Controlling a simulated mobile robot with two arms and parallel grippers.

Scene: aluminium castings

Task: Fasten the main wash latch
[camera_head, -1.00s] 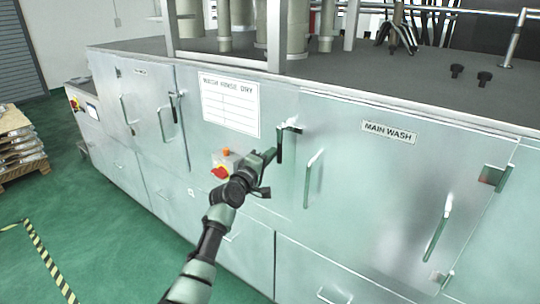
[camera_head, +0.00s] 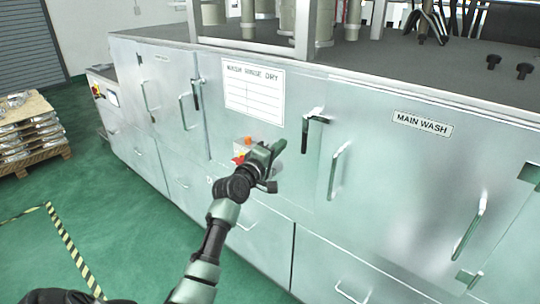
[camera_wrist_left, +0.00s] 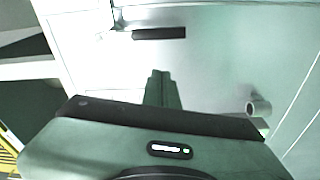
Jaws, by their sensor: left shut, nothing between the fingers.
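The main wash door (camera_head: 400,175) is flat in the machine's front, under its MAIN WASH label (camera_head: 422,124). The latch (camera_head: 306,134) is at the door's upper left: a dark grip hanging straight down from a metal piece. My left gripper (camera_head: 277,149) is shut and empty, left of and a little below the latch, with a visible gap. In the left wrist view the shut fingers (camera_wrist_left: 162,88) point toward the dark latch grip (camera_wrist_left: 158,33), which lies beyond the tips. My right gripper is not in view.
A bar handle (camera_head: 338,170) stands out from the door right of the latch, and another (camera_head: 470,228) is further right. A red and orange switch box (camera_head: 241,150) is behind my left wrist.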

